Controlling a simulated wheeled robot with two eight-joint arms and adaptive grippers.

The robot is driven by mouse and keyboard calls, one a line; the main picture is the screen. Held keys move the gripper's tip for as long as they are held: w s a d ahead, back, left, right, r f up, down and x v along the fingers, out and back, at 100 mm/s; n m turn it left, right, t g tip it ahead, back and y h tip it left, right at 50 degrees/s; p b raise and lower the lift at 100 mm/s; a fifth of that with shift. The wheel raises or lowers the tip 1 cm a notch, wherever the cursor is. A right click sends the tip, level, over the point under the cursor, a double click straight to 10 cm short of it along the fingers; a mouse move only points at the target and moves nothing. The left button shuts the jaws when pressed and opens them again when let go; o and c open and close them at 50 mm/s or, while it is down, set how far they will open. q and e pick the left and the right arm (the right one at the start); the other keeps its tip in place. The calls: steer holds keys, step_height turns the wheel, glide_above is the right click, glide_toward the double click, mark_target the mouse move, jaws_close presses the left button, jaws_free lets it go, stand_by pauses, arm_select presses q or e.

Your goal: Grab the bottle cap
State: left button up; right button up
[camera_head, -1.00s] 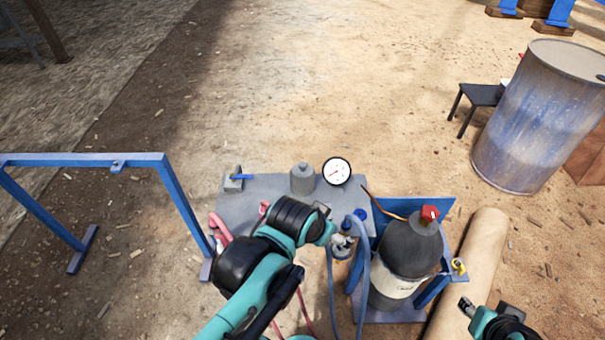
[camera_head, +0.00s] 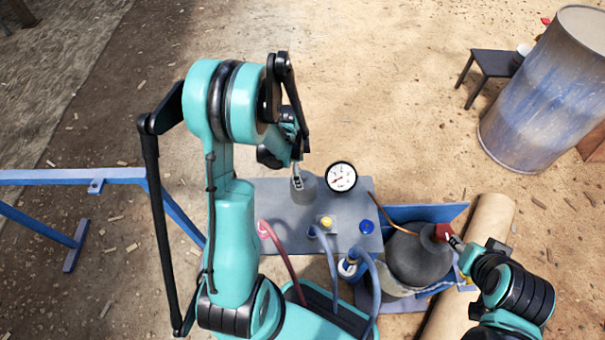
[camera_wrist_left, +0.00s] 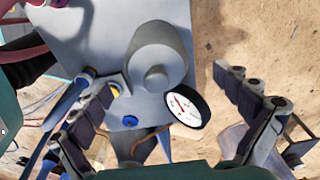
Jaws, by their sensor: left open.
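A grey, short cylindrical cap-like piece (camera_head: 306,190) with a knob on top stands on the grey metal plate; it also shows in the left wrist view (camera_wrist_left: 157,58). My left gripper (camera_head: 297,172) is just above it in the head view, partly covering it. In the left wrist view its open fingers (camera_wrist_left: 166,80) are spread wide, with the grey piece between them and nothing held. A dark gas bottle (camera_head: 415,262) with a red top (camera_head: 441,232) stands at the right. My right gripper (camera_head: 453,240) is at the red top; its fingers are too small to read.
A white-faced gauge (camera_head: 341,177) stands right beside the grey piece. The grey plate (camera_head: 265,212) also carries hoses, a yellow-topped fitting (camera_head: 326,222) and a blue knob (camera_head: 367,227). A blue frame (camera_head: 75,177) is at the left and a barrel (camera_head: 545,95) at the right.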

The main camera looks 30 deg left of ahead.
mark_target(304, 183)
arm_select(q)
steer(key=f, duration=0.1)
steer(key=f+b, duration=0.1)
steer(key=shift+d+f, duration=0.25)
steer(key=shift+f, duration=0.15)
steer(key=f+b, duration=0.1)
steer(key=f, duration=0.1)
steer(key=d+f+b, duration=0.1)
steer(key=f+b, duration=0.1)
steer(key=shift+w+f, duration=0.1)
steer(key=shift+f, duration=0.3)
steer(key=shift+r, duration=0.1)
steer(key=c, duration=1.3)
